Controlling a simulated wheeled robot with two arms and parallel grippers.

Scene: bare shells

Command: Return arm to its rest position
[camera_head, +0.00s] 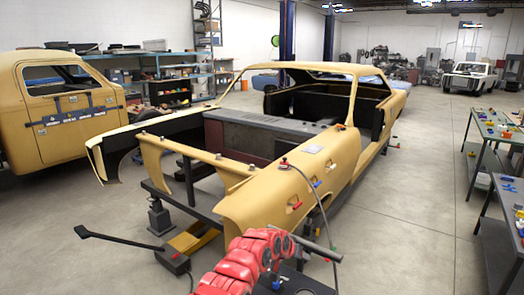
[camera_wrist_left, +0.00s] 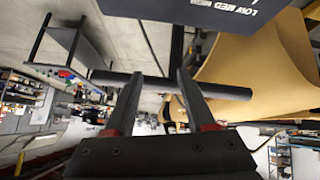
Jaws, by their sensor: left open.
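My red arm (camera_head: 243,262) comes up from the bottom of the head view, in front of the tan car shell's front fender (camera_head: 262,200). In the left wrist view my left gripper (camera_wrist_left: 159,76) has its two black fingers apart. No held object shows between them. A dark bar (camera_wrist_left: 225,90) crosses just beyond the fingertips; I cannot tell whether they touch it. My left gripper's fingers are hard to make out in the head view. My right gripper is not in view.
The tan car shell (camera_head: 335,158) fills the middle. A tan truck cab (camera_head: 60,145) stands at the left. Work tables (camera_head: 483,128) line the right edge, with clear floor (camera_head: 415,205) between. A dark box marked LOW MED (camera_wrist_left: 205,10) is close in the left wrist view.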

